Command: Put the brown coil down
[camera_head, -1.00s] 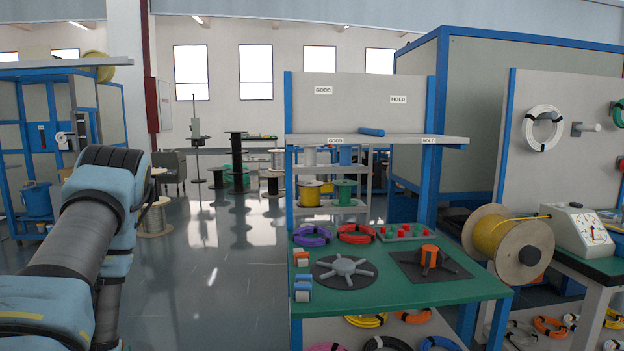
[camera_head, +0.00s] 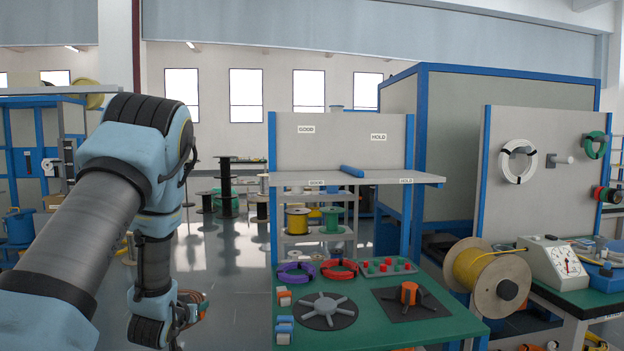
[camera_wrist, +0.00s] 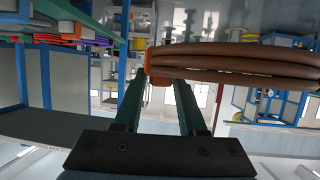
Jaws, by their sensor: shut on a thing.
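The brown coil (camera_wrist: 240,62) is a bundle of several thick brown loops, bound with an orange-brown tie. It fills the upper right of the wrist view. My gripper (camera_wrist: 160,80) is shut on the coil near its tied end, with two dark green fingers reaching to it. In the head view a small part of the coil (camera_head: 197,303) shows beside my wrist, low and left of the green bench (camera_head: 390,330). The rest of it is hidden behind my arm.
The bench holds a purple coil (camera_head: 296,272), a red coil (camera_head: 339,268), a grey spoked disc (camera_head: 326,310) and an orange-hubbed one (camera_head: 409,293). A shelf marked GOOD and HOLD (camera_head: 350,177) stands above. A large yellow-wound spool (camera_head: 490,280) is at right.

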